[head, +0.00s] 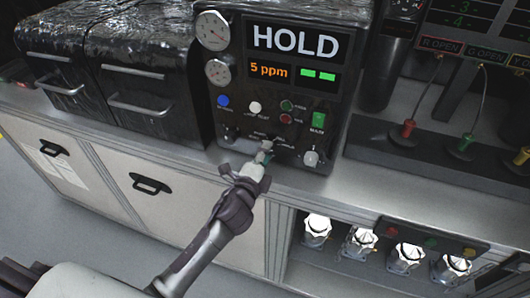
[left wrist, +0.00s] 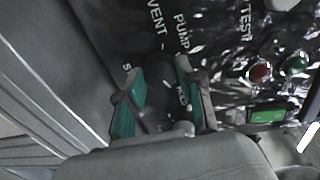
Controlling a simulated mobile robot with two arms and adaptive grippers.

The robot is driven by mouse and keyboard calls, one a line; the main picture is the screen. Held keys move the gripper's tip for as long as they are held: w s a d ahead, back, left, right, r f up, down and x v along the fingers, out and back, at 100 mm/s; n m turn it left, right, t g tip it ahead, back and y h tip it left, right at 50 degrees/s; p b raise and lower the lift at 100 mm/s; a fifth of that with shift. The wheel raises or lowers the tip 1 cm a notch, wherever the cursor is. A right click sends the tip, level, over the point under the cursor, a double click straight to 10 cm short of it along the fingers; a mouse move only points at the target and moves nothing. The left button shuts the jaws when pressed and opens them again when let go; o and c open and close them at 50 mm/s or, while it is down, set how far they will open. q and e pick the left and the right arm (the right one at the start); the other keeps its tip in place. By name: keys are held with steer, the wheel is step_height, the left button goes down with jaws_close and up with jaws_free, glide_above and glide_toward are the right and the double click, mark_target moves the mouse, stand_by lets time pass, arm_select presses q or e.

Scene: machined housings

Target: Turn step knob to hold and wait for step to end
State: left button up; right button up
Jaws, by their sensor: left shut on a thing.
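The black control panel (head: 325,140) stands on the counter; its display (head: 296,42) reads HOLD in white. My left gripper (head: 263,157) is at the step knob (head: 267,146) low on the panel, mostly hidden by the fingers. In the left wrist view, the green-padded fingers (left wrist: 160,98) stand on both sides of the dark knob (left wrist: 158,70), shut on it. Panel labels VENT, PUMP and TEST show around it. My right gripper is not in view.
Two gauges (head: 212,31) sit at the panel's left edge. Another knob (head: 310,158) and a green switch (head: 319,117) are close on the right. Bright metal fittings (head: 361,242) line the shelf below. The counter edge runs under my arm.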

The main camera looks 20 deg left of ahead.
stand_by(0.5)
arm_select(q)
steer(key=o, duration=1.2)
steer(key=shift+c, duration=0.2)
steer(key=s, duration=1.2)
steer(key=shift+a+r, duration=0.2)
steer(key=shift+r, duration=0.25)
